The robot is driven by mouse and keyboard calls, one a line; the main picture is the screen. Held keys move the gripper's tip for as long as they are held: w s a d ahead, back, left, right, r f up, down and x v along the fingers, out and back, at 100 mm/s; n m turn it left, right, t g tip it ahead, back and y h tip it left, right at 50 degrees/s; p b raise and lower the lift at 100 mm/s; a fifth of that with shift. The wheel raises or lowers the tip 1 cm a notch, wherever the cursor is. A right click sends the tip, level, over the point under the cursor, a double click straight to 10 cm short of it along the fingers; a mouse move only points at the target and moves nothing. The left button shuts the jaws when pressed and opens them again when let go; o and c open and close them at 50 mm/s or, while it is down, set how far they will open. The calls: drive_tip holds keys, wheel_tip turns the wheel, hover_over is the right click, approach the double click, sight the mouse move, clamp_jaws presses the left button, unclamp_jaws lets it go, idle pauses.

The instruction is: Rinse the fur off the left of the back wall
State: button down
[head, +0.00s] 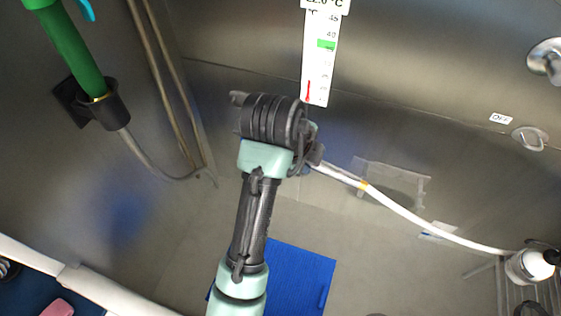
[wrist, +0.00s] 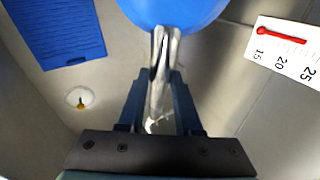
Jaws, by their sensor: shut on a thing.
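My gripper (wrist: 160,85) is shut on the silver handle of a sprayer with a round blue head (wrist: 172,8). In the head view, my wrist hides most of the gripper and the sprayer. A white hose (head: 408,214) runs from my gripper to the right. The steel back wall (head: 240,45) rises behind my arm, with my wrist in front of its lower part, left of centre. I cannot make out any fur on the wall's left part, nor any water from the sprayer.
A thermometer strip (head: 319,60) is on the back wall. A green-handled tool (head: 72,48) stands in a black holder (head: 104,104) on the left wall. A blue mat (head: 302,278) lies on the tub floor near a drain (wrist: 80,98).

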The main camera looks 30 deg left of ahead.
drive_tip(key=shift+a, duration=0.1)
drive_tip(key=shift+s+a, duration=0.1)
drive_tip(key=shift+a, duration=0.4)
idle(0.3)
drive_tip(key=shift+d+p, duration=0.3)
drive_tip(key=shift+d, duration=0.35)
drive_tip(key=shift+r, duration=0.1)
wheel_tip(320, 180, up, 7)
drive_tip(key=p, duration=0.6)
drive_tip(key=shift+p, duration=0.35)
